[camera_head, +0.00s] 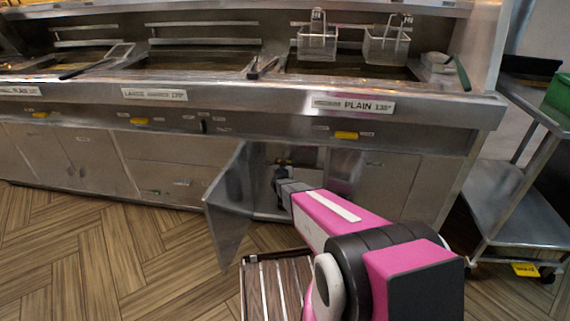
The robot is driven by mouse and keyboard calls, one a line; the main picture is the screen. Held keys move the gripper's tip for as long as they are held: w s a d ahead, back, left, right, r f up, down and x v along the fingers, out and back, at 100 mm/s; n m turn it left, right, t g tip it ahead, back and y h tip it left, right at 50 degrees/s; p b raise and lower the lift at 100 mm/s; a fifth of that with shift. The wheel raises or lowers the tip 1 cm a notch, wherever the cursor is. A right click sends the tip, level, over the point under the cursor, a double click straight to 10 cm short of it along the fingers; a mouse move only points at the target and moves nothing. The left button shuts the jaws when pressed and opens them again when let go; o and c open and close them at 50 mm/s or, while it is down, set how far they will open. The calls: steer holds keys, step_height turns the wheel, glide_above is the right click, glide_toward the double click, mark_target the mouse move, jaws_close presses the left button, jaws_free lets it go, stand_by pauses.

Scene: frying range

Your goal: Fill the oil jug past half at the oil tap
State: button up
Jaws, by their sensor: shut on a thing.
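My gripper (281,180) reaches into an open cabinet under the fryer range and is seen small, from behind. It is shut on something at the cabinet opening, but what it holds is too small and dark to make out. A small dark fitting with a brownish part (286,162) shows just beyond the gripper; it may be the oil tap, but I cannot tell for sure. I cannot make out the oil jug or any oil level; my arm and the open cabinet door (229,207) hide part of the area.
The steel fryer range (250,97) runs across the back, with two wire baskets (317,43) hanging over the right vat. A steel trolley (505,205) stands at the right. A slatted surface (268,290) lies below my arm. The wooden floor at left is clear.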

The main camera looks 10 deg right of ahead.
steer(key=o, duration=0.8)
steer(key=v, duration=1)
steer(key=shift+s+a, duration=0.1)
steer(key=shift+s, duration=0.3)
steer(key=shift+r, duration=0.1)
